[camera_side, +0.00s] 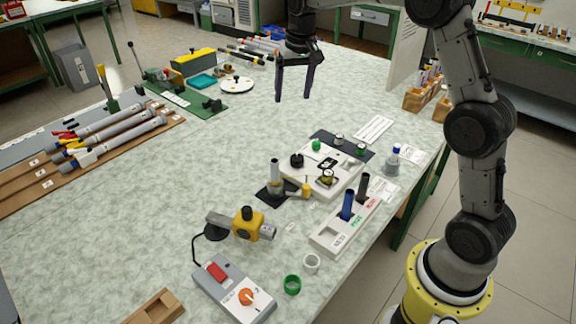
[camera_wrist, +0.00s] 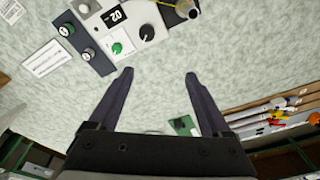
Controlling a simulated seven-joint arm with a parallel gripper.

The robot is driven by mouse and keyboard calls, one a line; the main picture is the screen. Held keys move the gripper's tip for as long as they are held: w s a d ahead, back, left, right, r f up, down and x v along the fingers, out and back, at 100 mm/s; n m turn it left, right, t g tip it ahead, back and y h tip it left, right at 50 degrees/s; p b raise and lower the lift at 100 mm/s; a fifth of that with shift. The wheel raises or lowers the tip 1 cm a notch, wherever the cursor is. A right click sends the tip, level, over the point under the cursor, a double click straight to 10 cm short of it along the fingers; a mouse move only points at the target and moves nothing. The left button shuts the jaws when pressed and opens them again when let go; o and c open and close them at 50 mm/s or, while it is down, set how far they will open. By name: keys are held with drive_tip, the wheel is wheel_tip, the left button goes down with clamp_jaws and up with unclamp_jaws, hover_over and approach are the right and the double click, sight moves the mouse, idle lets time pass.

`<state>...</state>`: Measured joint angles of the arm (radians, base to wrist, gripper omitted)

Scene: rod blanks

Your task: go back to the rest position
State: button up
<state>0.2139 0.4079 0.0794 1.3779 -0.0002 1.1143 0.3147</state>
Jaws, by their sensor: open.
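My gripper (camera_side: 295,95) hangs above the back part of the table (camera_side: 130,230), open, with its two dark fingers apart. Nothing is between the fingers. In the wrist view my gripper (camera_wrist: 158,75) is also open, with only bare table surface between its fingertips. The fingers touch nothing that I can see.
A white fixture tray (camera_side: 325,185) and a rod rack (camera_side: 340,235) with a blue and a dark rod stand right of centre. A yellow-headed tool (camera_side: 248,222) and a switch box (camera_side: 233,288) are in front. Grey cylinders (camera_side: 115,135) lie left. Mid-table is clear.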

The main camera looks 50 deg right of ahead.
drive_tip(key=s+a+r+n+t, duration=0.1)
drive_tip(key=s+a+r+t, duration=0.1)
drive_tip(key=s+a+r, duration=0.5)
drive_tip(key=s+a+r+n+t, duration=0.15)
drive_tip(key=s+r, duration=0.35)
drive_tip(key=s, duration=0.6)
drive_tip(key=s+a+f+n, duration=0.2)
drive_tip(key=s+f, duration=0.1)
drive_tip(key=s, duration=0.7)
drive_tip(key=m+g, duration=0.5)
drive_tip(key=m, duration=0.8)
hover_over(297, 158)
wheel_tip(297, 158, down, 19)
drive_tip(key=shift+n, duration=0.25)
wheel_tip(297, 158, down, 13)
drive_tip(key=shift+w+f, duration=0.1)
